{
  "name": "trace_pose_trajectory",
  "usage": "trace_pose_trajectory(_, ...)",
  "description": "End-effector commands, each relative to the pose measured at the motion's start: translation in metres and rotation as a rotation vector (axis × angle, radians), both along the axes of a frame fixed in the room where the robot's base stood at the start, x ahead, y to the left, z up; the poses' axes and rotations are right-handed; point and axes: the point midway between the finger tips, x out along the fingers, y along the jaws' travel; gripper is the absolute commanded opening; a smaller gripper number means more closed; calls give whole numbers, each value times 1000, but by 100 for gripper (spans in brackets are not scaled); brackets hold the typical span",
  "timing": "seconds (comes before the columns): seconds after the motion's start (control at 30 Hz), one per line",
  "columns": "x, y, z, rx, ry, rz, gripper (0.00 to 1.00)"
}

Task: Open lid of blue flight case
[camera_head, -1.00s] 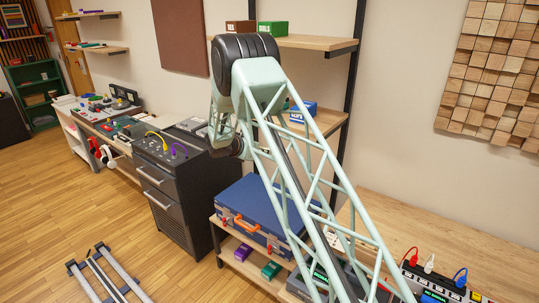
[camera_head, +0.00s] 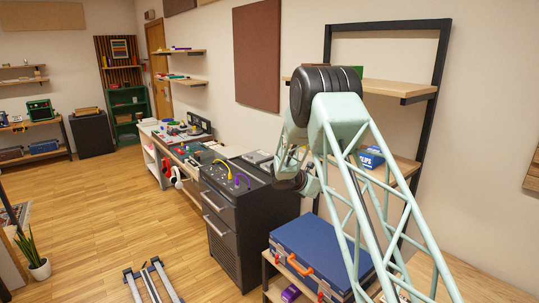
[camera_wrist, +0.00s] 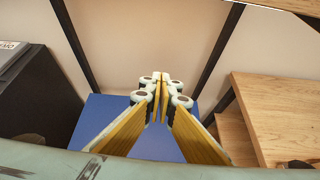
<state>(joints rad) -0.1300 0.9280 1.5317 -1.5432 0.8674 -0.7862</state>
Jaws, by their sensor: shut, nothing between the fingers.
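The blue flight case (camera_head: 308,246) lies flat on a low wooden shelf unit, with its lid down. Its orange handle (camera_head: 300,265) and red latches are on the front side; my arm covers its right part. In the wrist view the blue lid (camera_wrist: 105,112) shows below and behind my fingers. My gripper (camera_wrist: 160,82) is shut and empty, with its yellow fingers meeting at the tips above the case. I cannot tell the exact gap between fingertips and lid.
A dark drawer cabinet (camera_head: 228,222) with cables on top stands left of the case. A wall shelf with a blue box (camera_head: 371,158) is behind it. A wooden surface (camera_wrist: 278,110) lies to the right. Open floor is at the left, with a metal rail frame (camera_head: 152,284).

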Motion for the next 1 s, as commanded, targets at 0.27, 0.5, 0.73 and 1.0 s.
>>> trace_pose_trajectory(0.27, -33, -11, 45, 76, -57, -96, 0)
trace_pose_trajectory(0.5, -69, -19, 83, 151, -110, -188, 0)
trace_pose_trajectory(0.73, -107, -24, 115, 224, -160, -278, 0)
trace_pose_trajectory(1.0, -153, -29, 151, 309, -219, -382, 0)
